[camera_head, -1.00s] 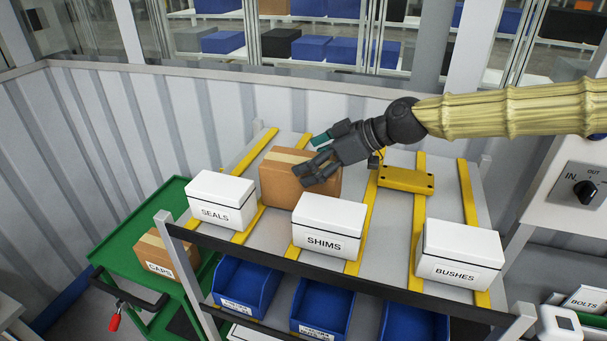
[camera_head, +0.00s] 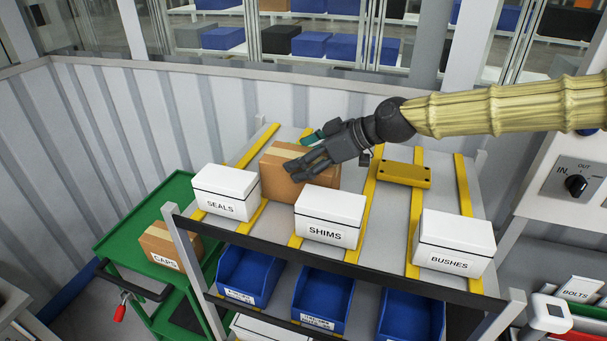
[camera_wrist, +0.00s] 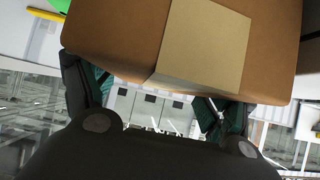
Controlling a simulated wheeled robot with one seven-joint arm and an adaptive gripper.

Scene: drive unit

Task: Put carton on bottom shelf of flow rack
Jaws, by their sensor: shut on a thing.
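A brown carton (camera_head: 277,175) with a tan tape strip sits at the top level of the flow rack (camera_head: 384,228), behind the white SEALS and SHIMS boxes. My gripper (camera_head: 308,156) reaches in from the right and is shut on this carton. In the wrist view the carton (camera_wrist: 120,35) fills the top of the picture, between the fingers (camera_wrist: 152,100). Whether its underside touches the rack is hidden. A second brown carton labelled CAPS (camera_head: 163,250) stands on the green cart at left. The lower part of the rack is mostly hidden.
White boxes SEALS (camera_head: 226,192), SHIMS (camera_head: 330,216) and BUSHES (camera_head: 455,243) line the rack's top front. Blue bins (camera_head: 248,274) fill the level below. A yellow bracket (camera_head: 404,173) lies right of my gripper. The green cart (camera_head: 125,235) adjoins the rack's left side.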

